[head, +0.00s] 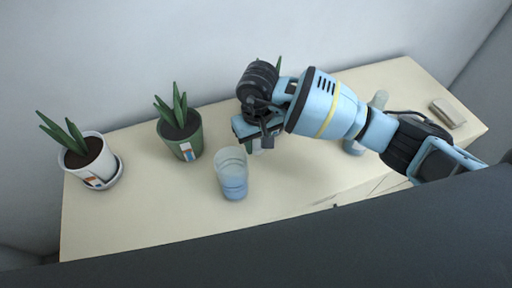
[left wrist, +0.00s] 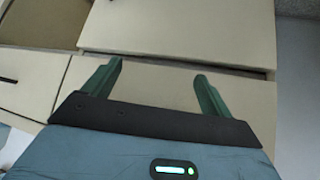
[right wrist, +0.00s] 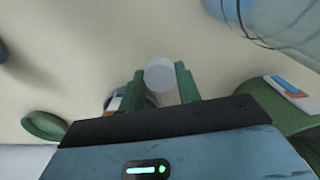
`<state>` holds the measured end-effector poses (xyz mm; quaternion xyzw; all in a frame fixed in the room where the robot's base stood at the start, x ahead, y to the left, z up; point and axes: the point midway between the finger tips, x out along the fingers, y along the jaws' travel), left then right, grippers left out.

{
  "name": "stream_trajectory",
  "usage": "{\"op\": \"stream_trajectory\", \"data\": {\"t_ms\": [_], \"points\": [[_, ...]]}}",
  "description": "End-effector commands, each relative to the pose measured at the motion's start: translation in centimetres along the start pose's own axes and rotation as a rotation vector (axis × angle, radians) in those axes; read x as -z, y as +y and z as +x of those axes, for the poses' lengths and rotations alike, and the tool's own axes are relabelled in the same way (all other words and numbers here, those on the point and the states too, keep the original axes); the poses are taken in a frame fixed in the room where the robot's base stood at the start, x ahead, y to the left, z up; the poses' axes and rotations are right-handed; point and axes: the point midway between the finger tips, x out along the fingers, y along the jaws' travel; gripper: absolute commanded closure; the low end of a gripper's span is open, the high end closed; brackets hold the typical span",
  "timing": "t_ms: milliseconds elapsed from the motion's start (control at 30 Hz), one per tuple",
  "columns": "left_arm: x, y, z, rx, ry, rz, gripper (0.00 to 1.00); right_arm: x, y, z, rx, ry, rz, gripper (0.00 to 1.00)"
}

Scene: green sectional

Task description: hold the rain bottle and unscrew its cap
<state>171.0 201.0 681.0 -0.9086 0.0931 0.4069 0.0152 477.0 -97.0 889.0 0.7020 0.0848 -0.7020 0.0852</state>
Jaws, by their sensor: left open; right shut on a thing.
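My right gripper (head: 262,142) is low over the middle of the cabinet top, shut on a small pale round piece that looks like a cap (right wrist: 160,74). A pale blue, see-through vessel (head: 353,147), likely the rain bottle, stands to its right. My right arm hides its middle, so I cannot tell whether a cap is on it.
A clear cup with blue in its lower part (head: 232,178) stands left of the right gripper. A green potted plant (head: 182,140) and a white potted plant (head: 90,160) stand farther left. Another plant is mostly hidden behind the gripper. A beige block (head: 448,113) lies far right.

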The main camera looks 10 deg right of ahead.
Motion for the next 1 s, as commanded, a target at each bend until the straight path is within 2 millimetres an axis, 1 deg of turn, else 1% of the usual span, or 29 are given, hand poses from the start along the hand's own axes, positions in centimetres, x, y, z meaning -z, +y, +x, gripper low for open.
{"op": "stream_trajectory", "data": {"t_ms": [67,200,300,400,600,767,800,967,1000], "points": [[0.0,0.0,0.0,0.000,-0.001,0.000,0.15,0.6,-0.3,0.0,0.001,0.000,0.000,0.94],[0.6,0.0,-0.1,0.001,0.009,0.002,0.15,0.5,-0.2,2.1,0.002,-0.002,0.001,0.94],[0.7,-0.1,-0.2,0.001,0.013,0.002,0.15,0.5,-0.2,3.1,0.002,0.001,0.001,0.94],[0.8,-0.1,-0.2,0.001,0.013,0.002,0.15,0.5,-0.2,3.5,0.000,0.002,0.000,0.94],[0.7,0.0,-0.2,0.001,0.011,0.001,0.15,0.5,-0.2,3.5,0.000,0.001,0.000,0.94],[0.2,0.0,-0.1,0.000,0.003,0.000,0.15,0.5,-0.2,4.0,0.000,0.000,0.000,0.94],[0.1,0.0,-0.1,0.000,0.002,0.000,0.15,0.5,-0.2,4.0,0.001,-0.001,0.000,0.65],[0.2,0.0,-0.1,0.000,0.004,0.000,0.15,0.5,-0.2,3.9,0.000,0.001,0.000,0.45],[0.2,0.0,-0.1,0.000,0.004,0.000,0.15,0.5,-0.2,3.9,0.000,0.001,0.000,0.45]]}}
